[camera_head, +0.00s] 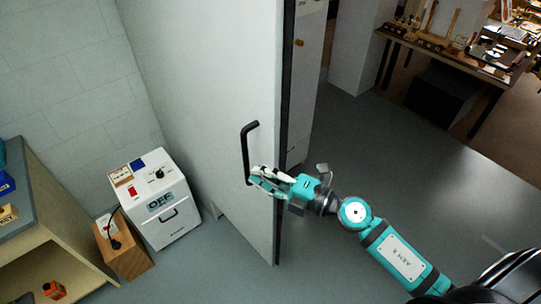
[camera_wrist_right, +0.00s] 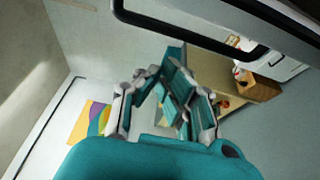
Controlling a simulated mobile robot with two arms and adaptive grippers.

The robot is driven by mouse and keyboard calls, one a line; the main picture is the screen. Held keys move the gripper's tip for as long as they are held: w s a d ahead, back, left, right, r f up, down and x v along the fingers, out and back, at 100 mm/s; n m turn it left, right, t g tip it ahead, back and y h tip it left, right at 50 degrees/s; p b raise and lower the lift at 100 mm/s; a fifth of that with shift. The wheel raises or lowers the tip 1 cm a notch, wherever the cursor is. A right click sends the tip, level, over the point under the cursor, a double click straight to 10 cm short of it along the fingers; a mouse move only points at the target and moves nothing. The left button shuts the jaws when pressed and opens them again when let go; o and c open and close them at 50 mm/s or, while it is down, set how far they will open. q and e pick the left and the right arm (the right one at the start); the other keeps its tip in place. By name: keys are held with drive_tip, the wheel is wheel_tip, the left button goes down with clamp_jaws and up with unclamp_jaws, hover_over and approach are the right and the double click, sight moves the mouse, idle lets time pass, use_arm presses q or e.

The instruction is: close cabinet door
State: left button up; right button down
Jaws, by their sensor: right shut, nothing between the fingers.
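The cabinet door (camera_head: 215,90) is a tall pale panel in the middle of the head view, with a dark vertical edge on its right. A black bar handle (camera_head: 246,150) is fixed to its face, and the handle also crosses the top of the right wrist view (camera_wrist_right: 195,32). My right gripper (camera_head: 258,180) is at the handle's lower end, in front of the door face. Its teal and grey fingers (camera_wrist_right: 174,62) are closed together with nothing between them, below the bar in the wrist view. I cannot tell whether they touch the handle. My left gripper is out of view.
A white box labelled OFF (camera_head: 170,222) and a wooden box (camera_head: 125,255) stand on the floor left of the door. A shelf unit (camera_head: 60,215) is at the far left. A cluttered workbench (camera_head: 450,58) stands back right. Floor right of the door is mostly clear.

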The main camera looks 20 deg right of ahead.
sight(271, 164)
drive_tip(key=shift+w+d, duration=1.25)
drive_tip(key=shift+d, duration=0.2)
drive_tip(key=shift+f+b, duration=0.1)
drive_tip(key=shift+b, duration=0.25)
